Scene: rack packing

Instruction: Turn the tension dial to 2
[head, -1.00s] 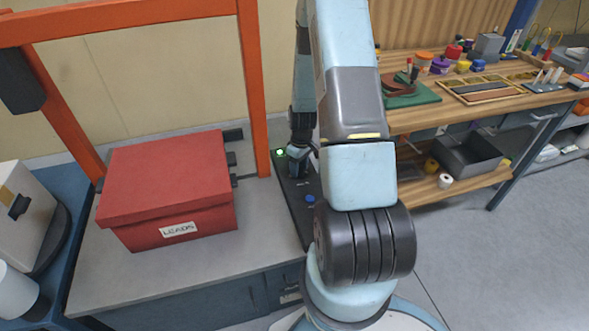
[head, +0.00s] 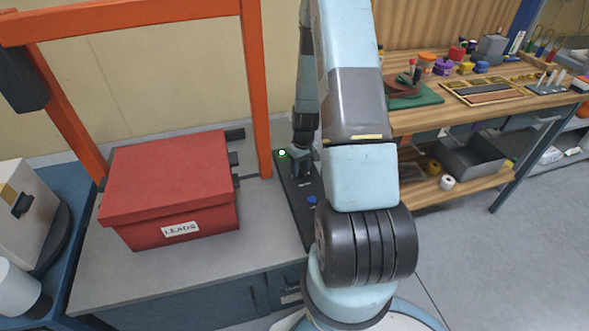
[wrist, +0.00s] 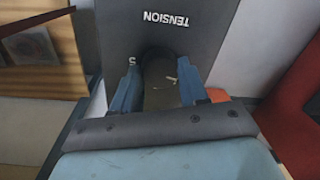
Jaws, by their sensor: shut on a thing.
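The tension dial (wrist: 160,88) is a dark round knob on a dark panel (wrist: 205,35), with the word TENSION upside down in the wrist view. A white mark shows on the dial's top, toward its right side. My gripper (wrist: 158,68) has its blue fingers on both sides of the dial and is shut on it. Part of one pale scale character shows beside the left finger; the other scale marks are hidden. In the head view my gripper (head: 301,163) is low over the panel (head: 298,211), and the dial is hidden there.
A green light (head: 282,153) and a blue button (head: 312,199) are on the panel. A red box marked LEADS (head: 168,188) stands left of it, under an orange frame (head: 257,90). A wooden workbench (head: 425,116) with several small items is at the right.

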